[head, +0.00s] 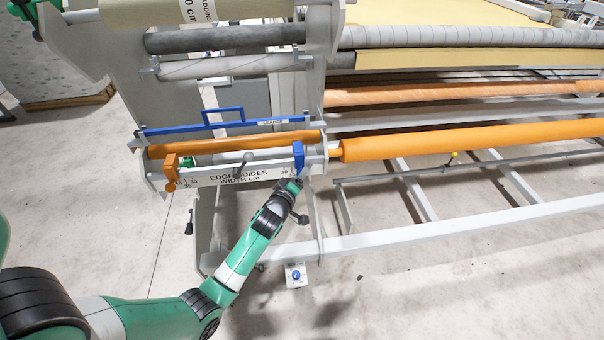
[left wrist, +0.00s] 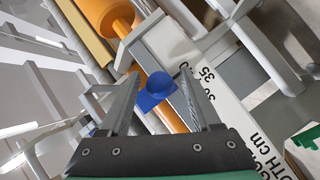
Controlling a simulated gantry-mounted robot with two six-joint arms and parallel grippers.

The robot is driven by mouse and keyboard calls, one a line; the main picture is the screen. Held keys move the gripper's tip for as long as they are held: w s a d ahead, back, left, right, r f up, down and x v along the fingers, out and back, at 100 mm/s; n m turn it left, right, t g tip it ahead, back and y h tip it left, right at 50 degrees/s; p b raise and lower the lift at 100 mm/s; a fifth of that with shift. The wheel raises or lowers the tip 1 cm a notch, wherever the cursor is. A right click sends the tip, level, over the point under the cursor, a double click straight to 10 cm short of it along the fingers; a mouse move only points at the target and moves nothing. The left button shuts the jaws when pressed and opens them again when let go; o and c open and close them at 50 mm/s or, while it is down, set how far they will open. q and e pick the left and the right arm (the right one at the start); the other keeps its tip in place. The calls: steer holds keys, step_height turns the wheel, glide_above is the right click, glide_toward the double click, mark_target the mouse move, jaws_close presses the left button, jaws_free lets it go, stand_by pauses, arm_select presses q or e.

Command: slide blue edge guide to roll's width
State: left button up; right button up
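An orange edge guide (head: 171,165) sits at the bar's left end. My left gripper (head: 297,180) is just below and in front of the blue guide. In the left wrist view the blue guide (left wrist: 157,86) with its round knob shows between the two spread fingers (left wrist: 158,100), with gaps on both sides. A roll at the top left (head: 198,11) carries a cm label, partly cut off. My right gripper is not in view.
A blue bar with a handle (head: 222,117) lies above an orange roller (head: 235,142), just behind the scale bar. A longer orange roller (head: 470,138) runs off to the right above pale frame rails.

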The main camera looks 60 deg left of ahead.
arm_select(q)
steer(key=shift+d, duration=0.1)
steer(key=shift+s+d+r+p, duration=0.15)
steer(key=shift+s+d+p, duration=0.05)
steer(key=shift+s+p, duration=0.15)
steer(key=p+v, duration=0.3)
steer(key=v, duration=0.7)
steer(key=shift+s+d, duration=0.2)
steer(key=shift+d, duration=0.05)
steer(key=shift+r, duration=0.1)
